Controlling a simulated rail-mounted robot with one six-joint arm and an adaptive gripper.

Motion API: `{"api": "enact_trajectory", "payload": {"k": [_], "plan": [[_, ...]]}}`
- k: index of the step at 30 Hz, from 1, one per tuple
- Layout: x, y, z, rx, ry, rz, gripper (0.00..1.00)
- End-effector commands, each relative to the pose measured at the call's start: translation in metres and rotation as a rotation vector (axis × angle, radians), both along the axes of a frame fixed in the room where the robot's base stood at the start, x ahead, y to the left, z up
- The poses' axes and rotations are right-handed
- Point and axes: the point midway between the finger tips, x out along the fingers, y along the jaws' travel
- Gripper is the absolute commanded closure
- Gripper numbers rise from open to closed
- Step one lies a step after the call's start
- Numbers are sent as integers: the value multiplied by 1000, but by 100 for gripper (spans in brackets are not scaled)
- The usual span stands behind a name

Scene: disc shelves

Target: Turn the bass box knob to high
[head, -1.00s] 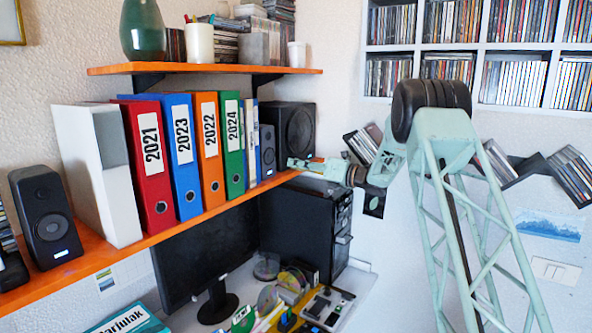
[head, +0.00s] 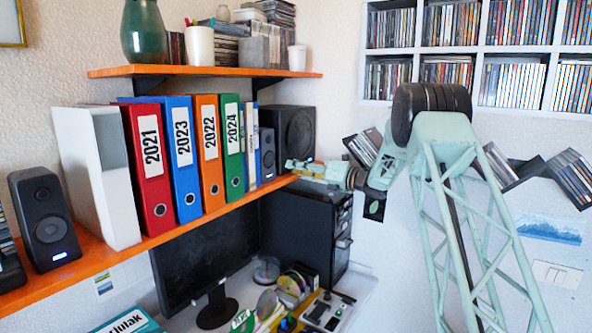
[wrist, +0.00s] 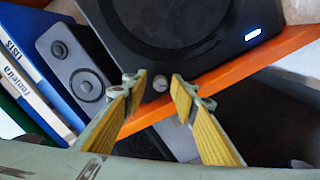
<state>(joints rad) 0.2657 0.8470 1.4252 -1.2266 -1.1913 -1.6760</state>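The bass box is the large black speaker (head: 289,131) at the right end of the lower orange shelf, in the corner. It fills the top of the wrist view (wrist: 185,25), with a blue light at its lower right. Its small grey round knob (wrist: 160,83) is on the lower front, near the shelf edge. My gripper (wrist: 157,82) is open, with its yellow-padded fingers on either side of the knob and a gap on each side. In the head view my gripper (head: 290,165) is in front of the box's lower part, and the knob cannot be made out.
A small grey speaker (wrist: 75,68) and a row of binders (head: 208,148) stand left of the bass box. The orange shelf edge (wrist: 235,73) runs just below the knob. A black computer tower (head: 300,228) and a monitor (head: 205,262) are underneath.

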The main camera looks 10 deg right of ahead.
Motion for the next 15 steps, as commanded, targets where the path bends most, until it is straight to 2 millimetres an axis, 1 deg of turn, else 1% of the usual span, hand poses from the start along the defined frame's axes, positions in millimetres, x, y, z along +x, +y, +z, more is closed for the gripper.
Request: {"api": "enact_trajectory", "payload": {"k": [15], "plan": [[-3, -4, -2, -1, 2, -1, 73]]}}
